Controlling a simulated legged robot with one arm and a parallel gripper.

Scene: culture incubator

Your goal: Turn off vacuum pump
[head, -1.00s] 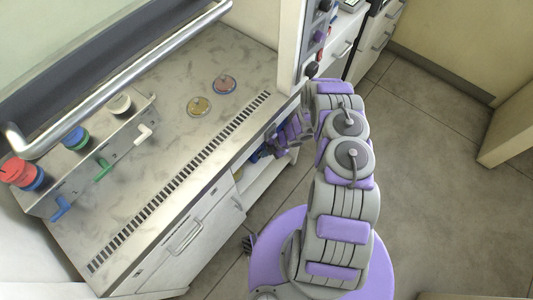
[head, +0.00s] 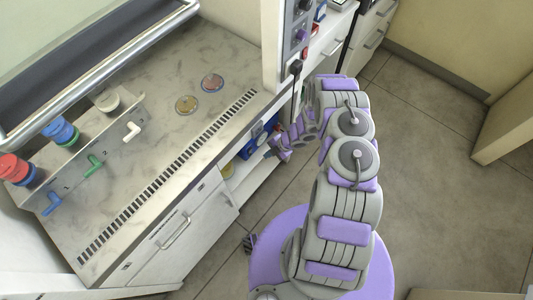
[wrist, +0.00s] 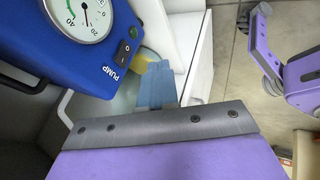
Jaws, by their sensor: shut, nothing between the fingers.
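The vacuum pump is a blue box with a round white gauge and a "PUMP" label. It fills the upper left of the wrist view (wrist: 60,55). Its black rocker switch (wrist: 124,52) is near the box's right edge. In the head view the pump (head: 252,148) shows in part on the open shelf under the bench, behind my gripper. My gripper (wrist: 155,85) has its blue fingers closed together and empty. They are to the right of and below the switch in the wrist view, apart from it. In the head view my gripper (head: 275,152) is at the shelf opening.
The bench (head: 150,190) above has a front grille, two round dishes and a panel of coloured valves (head: 85,160). White cabinet doors (head: 180,235) are left of the shelf. A yellow object (wrist: 150,55) lies behind the fingers. Open floor (head: 430,180) is to the right.

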